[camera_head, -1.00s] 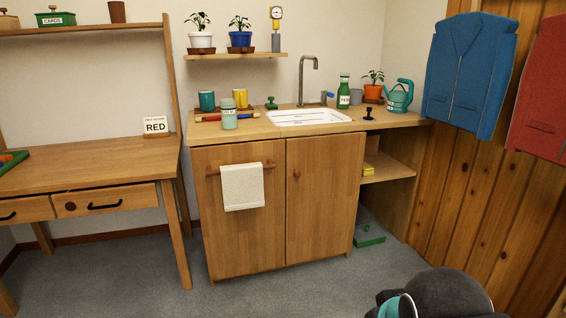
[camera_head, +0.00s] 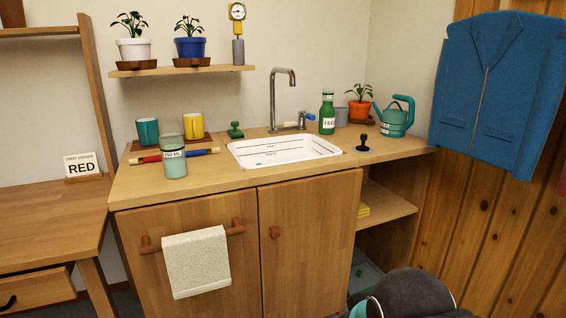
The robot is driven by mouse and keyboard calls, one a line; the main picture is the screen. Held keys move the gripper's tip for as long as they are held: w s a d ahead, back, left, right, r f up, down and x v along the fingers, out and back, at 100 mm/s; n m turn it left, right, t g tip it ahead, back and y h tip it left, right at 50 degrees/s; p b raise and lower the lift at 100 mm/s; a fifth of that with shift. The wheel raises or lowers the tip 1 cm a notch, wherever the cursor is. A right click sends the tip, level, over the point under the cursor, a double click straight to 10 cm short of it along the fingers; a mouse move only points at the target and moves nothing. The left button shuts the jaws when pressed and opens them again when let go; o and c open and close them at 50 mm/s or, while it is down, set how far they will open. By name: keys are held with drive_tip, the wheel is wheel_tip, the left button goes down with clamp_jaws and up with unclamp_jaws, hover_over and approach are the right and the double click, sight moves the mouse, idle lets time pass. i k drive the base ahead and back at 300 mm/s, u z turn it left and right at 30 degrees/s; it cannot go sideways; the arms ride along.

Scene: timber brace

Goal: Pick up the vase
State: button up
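A pale green, translucent vessel (camera_head: 174,156) labelled "750 ML" stands upright on the left part of the wooden counter (camera_head: 215,182). It is the most vase-like thing in view, but I cannot tell for sure that it is the vase. It stands in front of a red and blue rod (camera_head: 203,152). Part of my own arm, dark with a teal ring, shows at the bottom right, well apart from the vessel. My gripper's fingers are not in view.
A teal mug (camera_head: 147,131) and yellow mug (camera_head: 193,125) stand behind the vessel. A white sink (camera_head: 285,151) with a tall faucet (camera_head: 273,98) lies to its right. Further right are a green bottle (camera_head: 327,114) and watering can (camera_head: 396,118). The counter's front left is clear.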

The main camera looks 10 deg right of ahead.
sight(172, 149)
drive_tip(key=z, duration=0.3)
drive_tip(key=i, duration=0.7)
drive_tip(key=u, duration=2.45)
